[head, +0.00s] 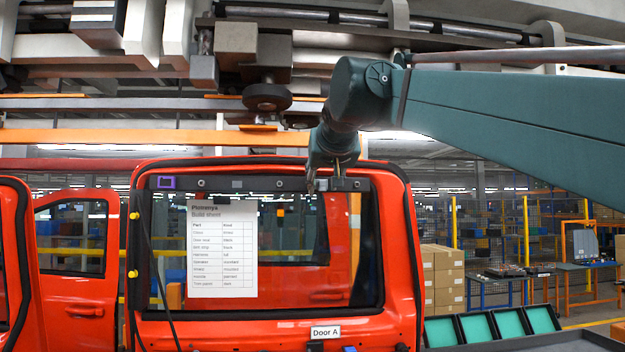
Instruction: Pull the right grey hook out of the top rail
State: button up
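The red door (395,240) labelled Door A hangs in the middle of the head view. A dark top rail (262,184) runs across above its window. On the rail's right part is a grey block-like piece (345,184), probably the right grey hook, partly hidden by my gripper. A smaller grey piece (237,184) sits further left on the rail. My gripper (313,186) points down in front of the rail, at the left side of the right grey piece. Its fingers are small and dark. I cannot tell whether they are open, or touching the hook.
A build sheet (222,246) hangs in the window, left of my gripper. A purple-framed piece (166,183) sits at the rail's left end. A black cable (147,245) hangs at the door's left. Overhead are an orange beam (200,137) and conveyor parts. Green trays (490,326) stand lower right.

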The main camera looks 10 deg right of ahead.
grip_shut()
dwell(0.4)
jog(key=shift+s, duration=0.1)
dwell(0.8)
jog(key=shift+s, duration=0.2)
dwell(0.3)
jog(key=shift+s, duration=0.2)
jog(key=shift+s, duration=2.9)
jog(key=shift+s+f, duration=0.1)
jog(key=shift+f, duration=0.05)
jog(key=s+f+b, duration=0.4)
jog(key=s+f, duration=0.7)
jog(key=shift+s+f, duration=0.4)
jog(key=shift+f, duration=0.1)
dwell(0.4)
